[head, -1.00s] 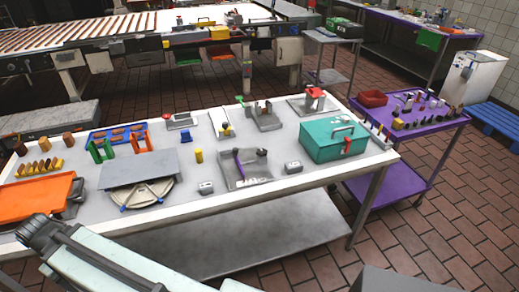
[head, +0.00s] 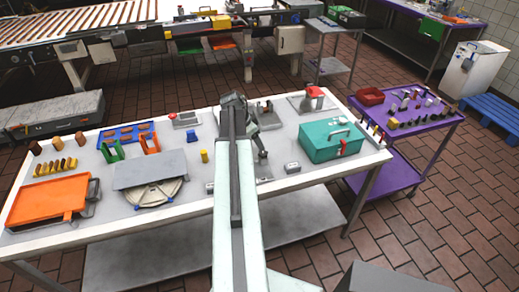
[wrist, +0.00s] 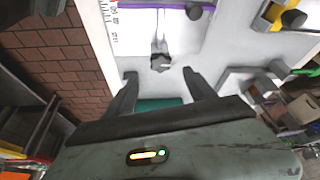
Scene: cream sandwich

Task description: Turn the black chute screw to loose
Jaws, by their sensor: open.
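In the wrist view a small dark knob (wrist: 160,63) on a grey stem shows just beyond my open fingertips, in line with the gap. A second black knob (wrist: 194,12) sits near the end of a purple bar (wrist: 150,5) at the top edge. I cannot tell for certain which of the two is the chute screw. My gripper (wrist: 161,80) is open, with nothing seen between its fingers. In the head view my arm hides most of the grey tray (head: 263,178) and its purple part, and my gripper (head: 262,156) hangs over that area.
A teal toolbox (head: 325,148) stands right of my gripper, and its teal side shows below the fingers in the wrist view (wrist: 158,103). A small grey box (head: 292,167) lies near the front edge.

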